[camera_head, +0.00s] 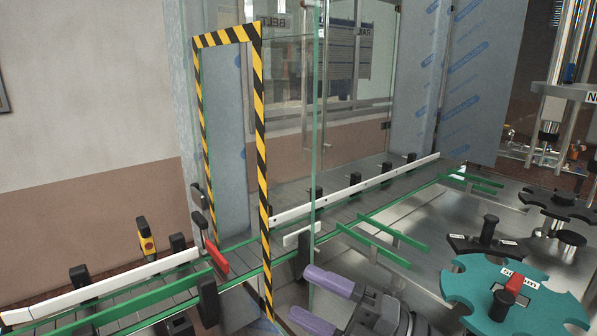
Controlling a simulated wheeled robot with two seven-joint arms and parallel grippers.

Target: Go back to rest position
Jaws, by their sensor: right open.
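My right gripper (318,300) shows at the bottom centre, with two purple fingers pointing left. The fingers are apart and nothing shows between them. It is in front of the conveyor (230,255), just right of the striped frame's lower end and below the green guide rails. Part of the dark gripper body is cut off by the bottom edge. My left gripper is not in view.
A yellow-black striped frame (261,150) and a glass panel (315,130) stand close by. Green rails (383,240) are beyond the gripper. A teal star wheel (470,285) is at right. A red piece (216,257) and yellow switch box (146,240) are at left.

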